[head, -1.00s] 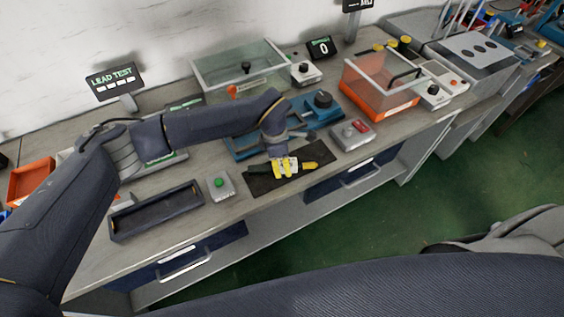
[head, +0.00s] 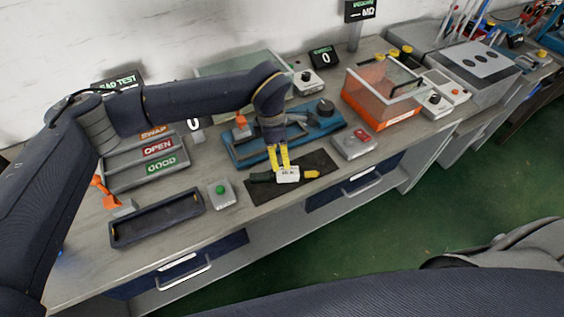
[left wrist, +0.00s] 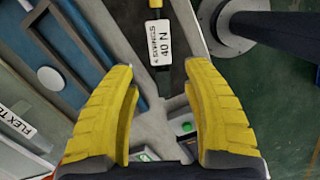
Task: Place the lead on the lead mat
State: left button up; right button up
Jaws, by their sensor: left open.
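My left gripper (head: 279,168) is open and points down over a dark mat (head: 262,193) at the front of the bench. A small dark green piece (head: 261,176) and a yellow piece (head: 311,174) lie on the mat, with a white tag (head: 288,175) between them. In the left wrist view the tag (left wrist: 159,46) reads "40 N" and lies beyond the open fingers (left wrist: 160,85), with nothing visibly gripped. My right gripper is not in view.
A blue fixture (head: 240,148) stands behind the mat. A grey button box (head: 220,194) and a black tray (head: 158,219) are to its left, a red-button box (head: 354,144) to its right. Trays marked swap, open and good (head: 159,147) stand further left.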

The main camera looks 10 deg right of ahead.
pick_arm(q)
jog(key=shift+a+r, duration=0.2)
jog(key=shift+r, duration=1.35)
